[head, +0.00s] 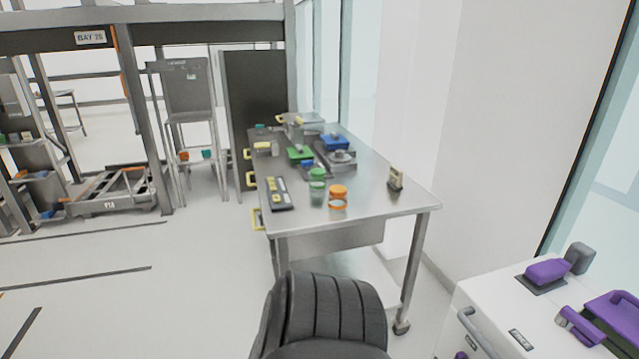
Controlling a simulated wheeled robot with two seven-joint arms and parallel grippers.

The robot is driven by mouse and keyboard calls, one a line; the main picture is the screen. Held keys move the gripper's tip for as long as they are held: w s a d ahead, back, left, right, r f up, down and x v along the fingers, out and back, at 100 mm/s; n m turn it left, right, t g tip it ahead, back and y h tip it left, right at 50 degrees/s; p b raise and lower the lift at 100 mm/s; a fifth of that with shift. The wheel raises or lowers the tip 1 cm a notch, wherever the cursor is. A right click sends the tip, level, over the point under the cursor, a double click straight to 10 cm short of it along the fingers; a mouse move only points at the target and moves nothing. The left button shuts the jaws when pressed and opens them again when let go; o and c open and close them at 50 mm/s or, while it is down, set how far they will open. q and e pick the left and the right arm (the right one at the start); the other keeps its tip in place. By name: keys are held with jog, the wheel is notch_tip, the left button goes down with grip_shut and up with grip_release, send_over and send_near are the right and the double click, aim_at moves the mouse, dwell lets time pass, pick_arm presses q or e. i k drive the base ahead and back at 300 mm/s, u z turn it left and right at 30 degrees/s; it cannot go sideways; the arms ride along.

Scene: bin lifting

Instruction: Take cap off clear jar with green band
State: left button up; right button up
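The clear jar with a green band (317,197) stands upright near the front of the metal table. Its green cap (317,174) appears to sit on top; the view is too small to show how it is seated. A similar jar with an orange cap and band (338,200) stands just to its right and slightly nearer. Neither of my grippers shows in the head view.
The metal table (400,204) also carries a dark tray (281,207), a green item (299,153), blue-topped items (335,141) and a small stand (395,178). A dark ribbed chair-like shape (335,310) is in front. A white cabinet (480,300) stands right; floor at left is open.

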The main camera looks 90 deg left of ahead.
aim_at(317, 185)
jog(key=u, duration=2.45)
